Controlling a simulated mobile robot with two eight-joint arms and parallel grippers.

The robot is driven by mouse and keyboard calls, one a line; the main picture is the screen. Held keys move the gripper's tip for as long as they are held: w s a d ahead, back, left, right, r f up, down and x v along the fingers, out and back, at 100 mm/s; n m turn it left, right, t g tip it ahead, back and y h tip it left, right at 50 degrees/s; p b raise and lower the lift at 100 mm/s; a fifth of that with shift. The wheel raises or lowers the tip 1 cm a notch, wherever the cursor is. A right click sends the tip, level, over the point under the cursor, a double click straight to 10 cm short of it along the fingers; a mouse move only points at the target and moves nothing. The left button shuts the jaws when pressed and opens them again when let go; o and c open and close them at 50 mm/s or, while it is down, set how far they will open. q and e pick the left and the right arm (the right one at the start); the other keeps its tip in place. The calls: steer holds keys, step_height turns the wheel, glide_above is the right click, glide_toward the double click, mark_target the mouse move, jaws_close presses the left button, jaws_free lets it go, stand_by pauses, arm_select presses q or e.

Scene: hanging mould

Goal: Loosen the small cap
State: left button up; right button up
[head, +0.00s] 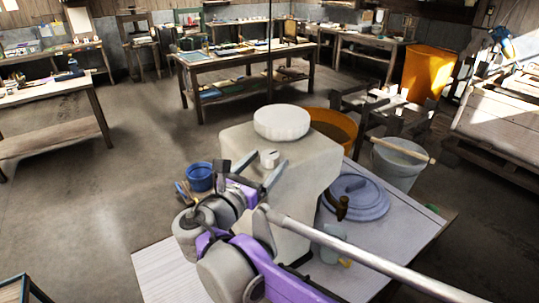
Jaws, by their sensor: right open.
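The mould is a large pale block (318,163) standing on a light table. A wide white round cap (281,122) sits on its top. The small cap (269,157) is a whitish knob with a raised grip, on the near part of the block's top. My right gripper (266,165) comes from below with its two grey fingers apart, one on each side of the small cap. I cannot tell whether either finger touches it. My left gripper is not in view.
On the table (396,240) are a blue-grey round lid (356,199), a hammer (341,207) and a pale blue cup. A blue pot (200,177) stands left of the block. An orange tub (333,127) and a grey bucket (398,165) stand behind. A long grey rod (370,262) crosses the front.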

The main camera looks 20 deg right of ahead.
steer(key=shift+x, duration=1.15)
jaws_close()
